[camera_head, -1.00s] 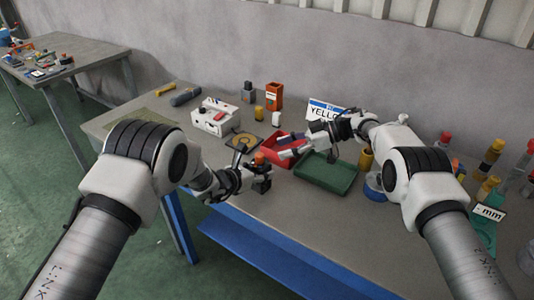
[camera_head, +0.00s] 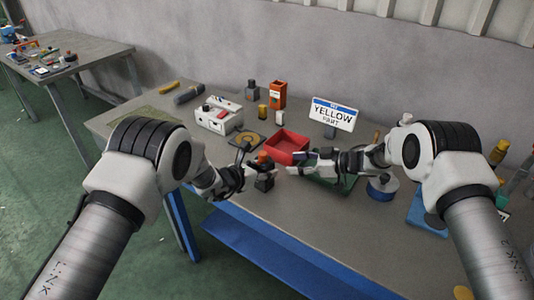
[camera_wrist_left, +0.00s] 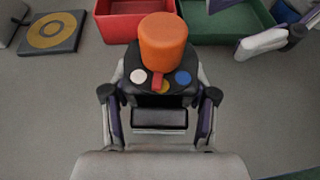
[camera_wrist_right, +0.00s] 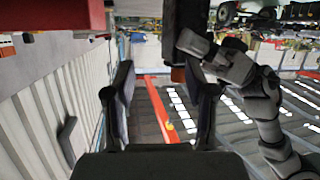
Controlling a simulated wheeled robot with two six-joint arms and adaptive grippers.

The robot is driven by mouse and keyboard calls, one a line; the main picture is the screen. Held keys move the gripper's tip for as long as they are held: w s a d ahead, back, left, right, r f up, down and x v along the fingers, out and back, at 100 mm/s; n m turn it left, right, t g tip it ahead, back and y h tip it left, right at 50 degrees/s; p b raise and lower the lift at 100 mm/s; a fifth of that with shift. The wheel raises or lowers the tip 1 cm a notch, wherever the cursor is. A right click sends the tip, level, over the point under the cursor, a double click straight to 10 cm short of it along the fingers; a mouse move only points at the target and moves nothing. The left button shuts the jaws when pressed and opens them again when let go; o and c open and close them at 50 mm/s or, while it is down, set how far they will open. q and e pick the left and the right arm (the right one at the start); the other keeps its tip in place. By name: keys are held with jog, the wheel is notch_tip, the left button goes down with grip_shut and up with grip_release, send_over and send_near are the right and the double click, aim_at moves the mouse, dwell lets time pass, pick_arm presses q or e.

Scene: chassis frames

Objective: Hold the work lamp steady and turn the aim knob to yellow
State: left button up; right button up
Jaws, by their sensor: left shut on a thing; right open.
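The work lamp is a small black body (camera_head: 264,183) with an orange knob (camera_head: 263,157) on top, near the table's front edge. In the left wrist view the orange knob (camera_wrist_left: 163,40) stands on a black disc with white (camera_wrist_left: 138,76), yellow (camera_wrist_left: 165,89) and blue (camera_wrist_left: 182,77) dots. A red pointer (camera_wrist_left: 157,80) lies at the yellow dot's left side, partly covering it. My left gripper (camera_head: 256,179) is shut on the lamp body, one finger each side. My right gripper (camera_head: 297,163) is open and empty, just right of the lamp, apart from the knob.
A sign reading YELLOW (camera_head: 334,113) stands at the back. A red tray (camera_head: 287,147) and a green tray (camera_head: 340,184), partly under my right arm, lie behind and right of the lamp. A white box (camera_head: 218,117) and a dark plate with a yellow ring (camera_head: 247,139) are left.

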jog(key=s+m+t+h, duration=0.1)
jog(key=s+m+h, duration=0.1)
jog(key=s, duration=0.2)
send_near(266, 155)
jog(key=shift+m+t, duration=0.3)
jog(key=x, duration=1.1)
jog(key=shift+s+f, duration=0.1)
jog(key=shift+f, duration=0.05)
grip_shut()
